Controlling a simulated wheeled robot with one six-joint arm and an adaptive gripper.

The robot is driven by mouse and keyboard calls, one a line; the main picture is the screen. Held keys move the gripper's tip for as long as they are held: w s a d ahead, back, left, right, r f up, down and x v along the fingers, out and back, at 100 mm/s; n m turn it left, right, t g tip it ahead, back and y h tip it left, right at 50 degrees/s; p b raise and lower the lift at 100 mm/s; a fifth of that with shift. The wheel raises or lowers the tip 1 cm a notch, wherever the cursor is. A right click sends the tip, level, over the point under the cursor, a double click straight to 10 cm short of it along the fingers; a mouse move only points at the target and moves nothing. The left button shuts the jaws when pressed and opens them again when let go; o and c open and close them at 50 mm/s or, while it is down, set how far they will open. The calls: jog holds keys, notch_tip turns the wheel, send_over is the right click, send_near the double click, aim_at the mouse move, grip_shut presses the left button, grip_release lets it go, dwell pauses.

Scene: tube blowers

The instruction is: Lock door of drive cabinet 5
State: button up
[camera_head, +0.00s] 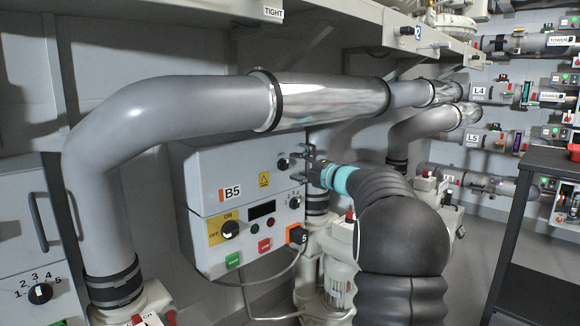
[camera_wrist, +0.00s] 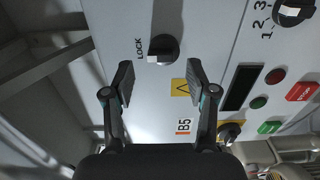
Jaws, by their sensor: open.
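The drive cabinet (camera_head: 205,160), labelled B5, is a light grey box on the wall with its door closed. Its black lock knob (camera_head: 283,163) is at the door's upper right. In the wrist view the lock knob (camera_wrist: 163,50) has a pale pointer edge, with the word LOCK (camera_wrist: 139,48) beside it. My gripper (camera_head: 311,163) is beside the cabinet's right side, near the knob. In the wrist view my gripper (camera_wrist: 160,76) is open and empty, and the knob shows between and just beyond the fingertips. I see no contact.
A large grey pipe (camera_head: 160,105) with a shiny sleeve (camera_head: 325,100) runs over and left of the cabinet. A dark table (camera_head: 545,165) stands at the right.

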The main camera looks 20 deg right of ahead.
jog(key=v, duration=0.8)
jog(key=shift+s+r, duration=0.1)
